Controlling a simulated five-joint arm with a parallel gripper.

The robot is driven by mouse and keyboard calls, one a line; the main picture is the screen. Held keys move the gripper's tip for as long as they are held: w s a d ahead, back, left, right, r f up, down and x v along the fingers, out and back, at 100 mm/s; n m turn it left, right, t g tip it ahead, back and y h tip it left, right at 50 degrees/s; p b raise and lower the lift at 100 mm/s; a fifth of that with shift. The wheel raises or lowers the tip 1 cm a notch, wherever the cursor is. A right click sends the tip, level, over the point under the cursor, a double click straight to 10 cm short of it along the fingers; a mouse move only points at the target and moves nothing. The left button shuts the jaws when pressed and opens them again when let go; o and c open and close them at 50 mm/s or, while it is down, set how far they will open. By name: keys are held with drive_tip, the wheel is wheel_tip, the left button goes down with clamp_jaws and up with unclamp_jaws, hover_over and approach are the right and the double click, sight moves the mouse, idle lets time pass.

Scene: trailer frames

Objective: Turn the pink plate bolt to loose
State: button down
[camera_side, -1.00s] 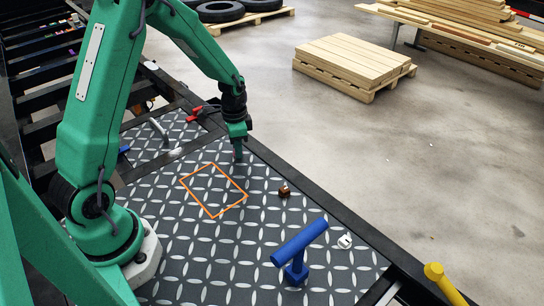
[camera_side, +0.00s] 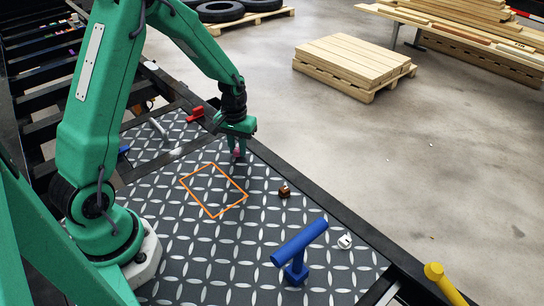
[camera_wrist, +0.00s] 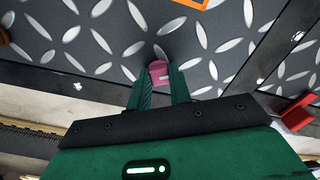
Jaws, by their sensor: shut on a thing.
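The pink plate bolt (camera_wrist: 160,72) stands on the dark tread plate and shows between my fingertips in the wrist view, with a small pale mark on its face. In the side view, only a bit of the pink bolt (camera_side: 238,154) shows under my gripper. My gripper (camera_wrist: 161,80) points down at the plate and is shut on the bolt, one green finger on each side. The fingers hide the sides of the bolt. I cannot read its loose or tight setting.
An orange square outline (camera_side: 213,190) is on the tread plate (camera_side: 185,245). A brown block (camera_side: 284,191), a blue T-shaped post (camera_side: 298,255) and a white piece (camera_side: 345,241) stand to the right. A red part (camera_side: 195,114) is behind my gripper, near the dark frame rail.

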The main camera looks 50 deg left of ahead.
sight(238, 150)
drive_tip(key=n, duration=0.5)
drive_tip(key=shift+n, duration=0.3)
drive_tip(key=n, duration=0.5)
drive_tip(key=c, duration=1.3)
unclamp_jaws()
drive_tip(key=shift+r, duration=0.15)
drive_tip(key=shift+r, duration=3.8)
